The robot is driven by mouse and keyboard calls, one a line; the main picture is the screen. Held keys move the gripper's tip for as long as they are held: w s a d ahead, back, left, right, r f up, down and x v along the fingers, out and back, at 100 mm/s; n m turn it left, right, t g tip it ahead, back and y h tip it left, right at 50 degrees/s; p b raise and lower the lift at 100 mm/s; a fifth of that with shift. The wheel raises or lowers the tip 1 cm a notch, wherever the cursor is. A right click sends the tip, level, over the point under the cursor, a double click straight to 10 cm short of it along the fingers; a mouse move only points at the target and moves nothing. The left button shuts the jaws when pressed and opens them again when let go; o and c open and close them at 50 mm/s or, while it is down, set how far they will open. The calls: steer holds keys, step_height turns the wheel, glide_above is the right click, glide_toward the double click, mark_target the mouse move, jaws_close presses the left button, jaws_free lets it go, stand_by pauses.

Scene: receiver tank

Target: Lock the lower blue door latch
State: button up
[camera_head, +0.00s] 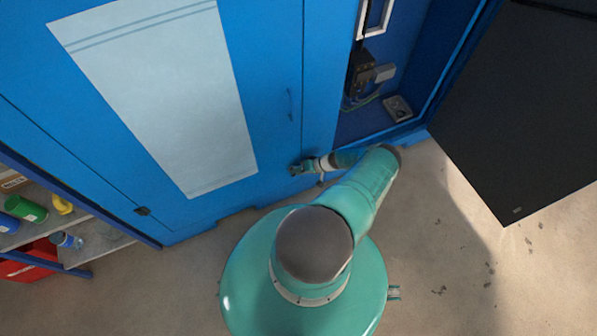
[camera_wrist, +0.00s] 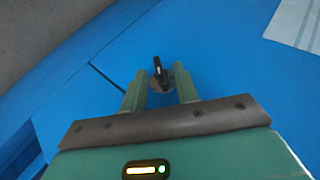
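The lower latch (camera_wrist: 157,66) is a small dark lever on a round base on the blue door (camera_head: 271,60). In the wrist view it sits between and just beyond my gripper's fingertips (camera_wrist: 160,70). The fingers are apart, one on each side of the lever, with no clear contact visible. In the head view my gripper (camera_head: 297,169) is at the door's lower right, close to the door surface. It hides the latch there. The lever looks roughly upright in the wrist view.
A thin blue handle (camera_head: 290,104) is higher on the door. An open cabinet bay with a black device (camera_head: 361,72) lies to the right, beside a dark open panel (camera_head: 525,100). A shelf with cans (camera_head: 25,208) stands at left. The right floor is mostly clear.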

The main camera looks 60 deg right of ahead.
steer(key=v, duration=1.3)
steer(key=shift+s+r, duration=0.15)
steer(key=shift+s, duration=0.05)
